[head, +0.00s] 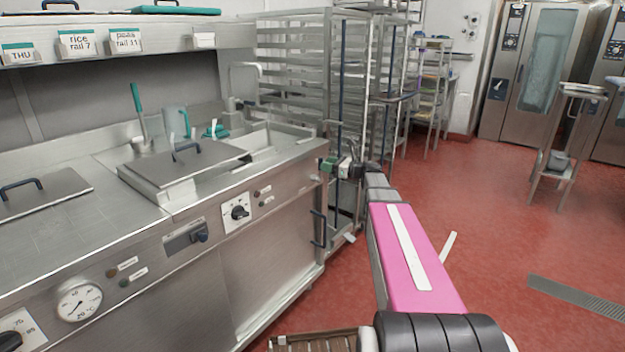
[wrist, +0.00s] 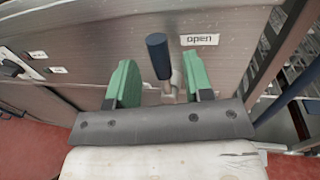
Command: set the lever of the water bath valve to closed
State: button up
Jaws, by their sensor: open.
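The valve lever (wrist: 157,52) shows in the wrist view as a dark blue grip on a pale metal stem, coming out from the steel front. It leans slightly left of upright. My gripper (wrist: 160,78) is open, with one green finger on each side of the lever and visible gaps between. In the head view my gripper (head: 331,165) is at the right front corner of the steel unit. I cannot make out the lever there.
The steel unit's front carries a black knob (head: 237,212) and a round gauge (head: 79,302). A dark blue upright handle (head: 319,228) is below my gripper. Rack trolleys (head: 300,65) stand close behind it. The red floor to the right is mostly clear.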

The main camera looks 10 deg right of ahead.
jog(key=shift+x, duration=1.55)
jog(key=shift+a, duration=0.15)
grip_shut()
